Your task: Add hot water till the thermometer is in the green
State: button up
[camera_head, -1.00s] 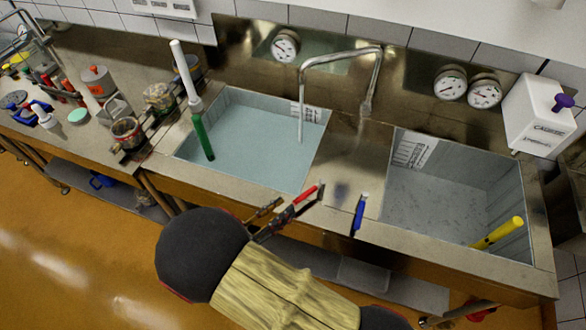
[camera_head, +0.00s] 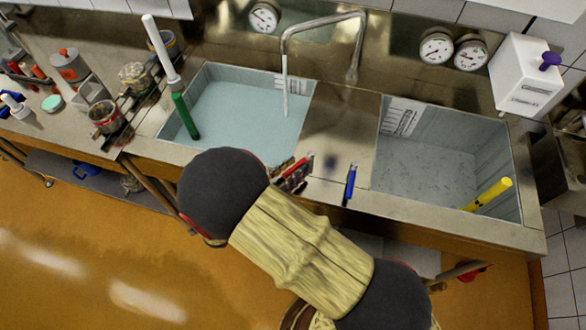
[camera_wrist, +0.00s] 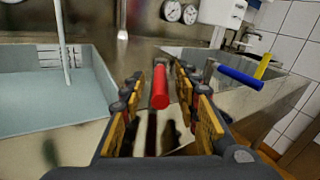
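My gripper (camera_head: 290,177) is at the front edge of the sink, at the red lever handle (camera_wrist: 160,88). In the wrist view the handle lies between the two fingers (camera_wrist: 158,95), with gaps at both sides; the fingers are open. The blue lever handle (camera_head: 350,182) is to the right, apart from my gripper. The spout (camera_head: 284,50) stands over the left basin (camera_head: 240,108), and a thin stream falls into its pale blue water. A round dial (camera_head: 264,17) is on the wall above it; its reading is too small to tell. I cannot tell which instrument is the thermometer.
A green-and-white stick (camera_head: 185,115) leans in the left basin. The right basin (camera_head: 425,165) holds a yellow stick (camera_head: 488,194). Two dials (camera_head: 436,47) and a white box (camera_head: 525,78) are behind it. Pots (camera_head: 105,115) stand on the left counter.

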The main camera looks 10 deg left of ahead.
jog(key=c, duration=0.4)
jog(key=c, duration=0.3)
grip_shut()
